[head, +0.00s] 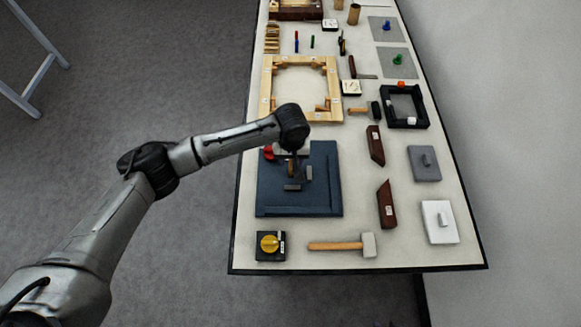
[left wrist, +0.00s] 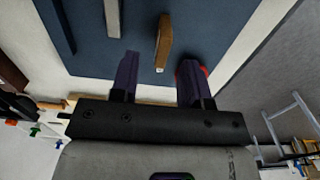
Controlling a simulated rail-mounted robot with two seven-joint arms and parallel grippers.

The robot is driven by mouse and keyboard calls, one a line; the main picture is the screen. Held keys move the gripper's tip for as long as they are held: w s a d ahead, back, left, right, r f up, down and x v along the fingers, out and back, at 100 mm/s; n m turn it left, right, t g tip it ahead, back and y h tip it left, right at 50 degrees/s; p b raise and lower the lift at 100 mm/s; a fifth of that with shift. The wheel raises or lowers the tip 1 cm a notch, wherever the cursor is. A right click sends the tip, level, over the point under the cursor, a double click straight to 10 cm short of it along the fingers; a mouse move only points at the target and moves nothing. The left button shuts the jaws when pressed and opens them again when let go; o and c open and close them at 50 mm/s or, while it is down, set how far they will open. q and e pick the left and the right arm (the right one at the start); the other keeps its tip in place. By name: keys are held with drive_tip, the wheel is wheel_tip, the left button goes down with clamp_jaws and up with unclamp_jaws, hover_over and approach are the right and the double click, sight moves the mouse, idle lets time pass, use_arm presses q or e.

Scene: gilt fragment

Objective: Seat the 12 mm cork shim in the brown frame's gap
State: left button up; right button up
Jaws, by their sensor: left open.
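A small brown strip, which looks like the cork shim (left wrist: 163,40), lies on the dark blue tray (head: 270,195). In the left wrist view its near end shows between my fingertips, with space on both sides. My left gripper (left wrist: 158,78) is open and empty above the tray; it also shows in the head view (head: 298,172), where it partly hides the strip. I cannot tell how high the fingertips are above the tray. A dark brown frame (head: 297,14) stands at the far end of the table, cut by the picture edge; its gap is not clear. My right gripper is out of view.
Grey bars (left wrist: 112,18) lie beside the strip. A red object (head: 268,152) is at the tray's far left. A pale wooden frame (head: 265,88) lies beyond the tray. A mallet (head: 368,245) and dial box (head: 270,246) lie in front; brown mitred pieces (head: 387,204) lie to the right.

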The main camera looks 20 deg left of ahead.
sight(290, 163)
use_arm(q)
drive_tip(key=shift+a+f+b, duration=0.15)
drive_tip(key=shift+f+b, duration=0.25)
drive_tip(key=shift+f, duration=2.3)
clamp_jaws()
